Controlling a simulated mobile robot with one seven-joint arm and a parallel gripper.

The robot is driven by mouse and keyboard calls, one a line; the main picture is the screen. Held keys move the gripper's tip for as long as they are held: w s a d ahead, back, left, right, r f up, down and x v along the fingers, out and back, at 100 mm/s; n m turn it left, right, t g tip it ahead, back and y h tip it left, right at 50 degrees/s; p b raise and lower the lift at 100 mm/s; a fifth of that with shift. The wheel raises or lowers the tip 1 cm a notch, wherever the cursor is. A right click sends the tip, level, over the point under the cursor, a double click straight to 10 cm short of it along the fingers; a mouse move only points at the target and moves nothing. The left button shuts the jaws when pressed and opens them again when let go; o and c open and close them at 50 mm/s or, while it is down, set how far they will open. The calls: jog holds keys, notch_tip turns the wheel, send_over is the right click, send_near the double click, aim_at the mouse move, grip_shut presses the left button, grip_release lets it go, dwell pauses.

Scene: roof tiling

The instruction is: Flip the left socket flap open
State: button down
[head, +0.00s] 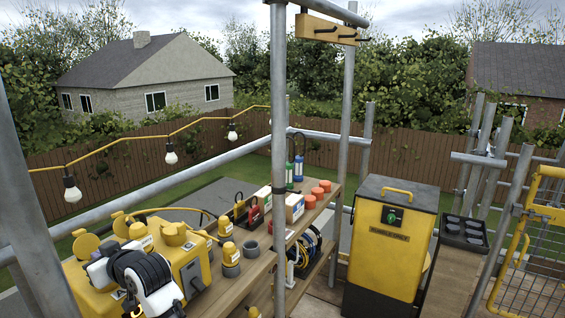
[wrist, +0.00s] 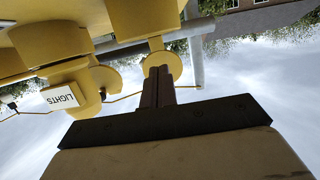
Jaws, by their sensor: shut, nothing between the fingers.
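The yellow power box (head: 190,272) stands on the bench in the head view, with sockets on top. At its left a round yellow flap (head: 86,245) stands up on edge and looks raised. It also appears in the upside-down wrist view (wrist: 173,62), sticking out from its socket (wrist: 140,20). Beside it is a yellow plug labelled LIGHTS (wrist: 75,90), with another round flap (wrist: 105,78). My gripper (wrist: 160,72) is shut and empty, its fingertips over the left flap's edge; I cannot tell whether they touch. In the head view my arm hides the fingers.
Yellow plugs and grey cups (head: 231,262) stand on the bench right of the box. A scaffold pole (head: 279,150) rises in front of the bench. A yellow bin (head: 388,245) stands at right.

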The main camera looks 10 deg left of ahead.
jog(key=p+v, duration=0.1)
jog(key=v, duration=0.5)
jog(key=shift+d+r, duration=0.2)
jog(key=shift+r, duration=0.1)
